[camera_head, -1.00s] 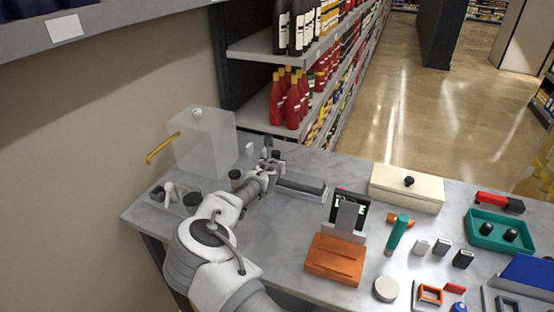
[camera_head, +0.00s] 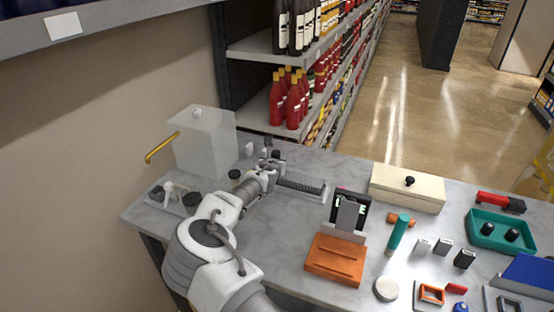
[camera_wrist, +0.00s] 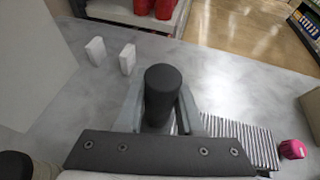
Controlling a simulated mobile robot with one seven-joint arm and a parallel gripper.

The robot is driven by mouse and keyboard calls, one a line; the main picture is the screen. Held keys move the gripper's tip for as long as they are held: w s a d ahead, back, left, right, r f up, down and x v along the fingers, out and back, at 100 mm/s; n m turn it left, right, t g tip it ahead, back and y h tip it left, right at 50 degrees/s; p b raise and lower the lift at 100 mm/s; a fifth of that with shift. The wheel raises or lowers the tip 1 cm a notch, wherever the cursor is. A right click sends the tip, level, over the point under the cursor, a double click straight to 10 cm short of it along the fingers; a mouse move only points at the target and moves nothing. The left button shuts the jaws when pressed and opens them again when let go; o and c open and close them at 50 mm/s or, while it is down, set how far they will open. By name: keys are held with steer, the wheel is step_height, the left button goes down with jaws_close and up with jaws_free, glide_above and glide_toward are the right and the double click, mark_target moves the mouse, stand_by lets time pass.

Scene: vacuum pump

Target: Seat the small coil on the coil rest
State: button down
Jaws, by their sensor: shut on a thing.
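My gripper (camera_wrist: 160,115) is shut on a dark grey cylinder (camera_wrist: 160,88), which looks like the small coil. In the wrist view it stands up between the two fingers, and its lower end is hidden. In the head view my gripper (camera_head: 268,163) is at the back left of the table, with a dark piece (camera_head: 277,155) at its tip. A long tray with a ribbed dark surface (camera_head: 301,182) lies just right of my gripper. Its ribs also show in the wrist view (camera_wrist: 245,149). I cannot tell which part is the coil rest, or whether the cylinder touches anything below.
A clear box (camera_head: 205,145) with a yellow pipe stands at the left. Dark round pieces (camera_head: 192,198) lie near it. Two small white blocks (camera_wrist: 96,50) stand beyond my gripper. A cream box (camera_head: 407,188) and an orange stand (camera_head: 335,259) are to the right.

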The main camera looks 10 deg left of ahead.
steer(key=shift+c, duration=2.3)
jaws_free()
steer(key=shift+r, duration=0.1)
step_height(320, 180, up, 9)
steer(key=p, duration=0.4)
steer(key=shift+p, duration=0.35)
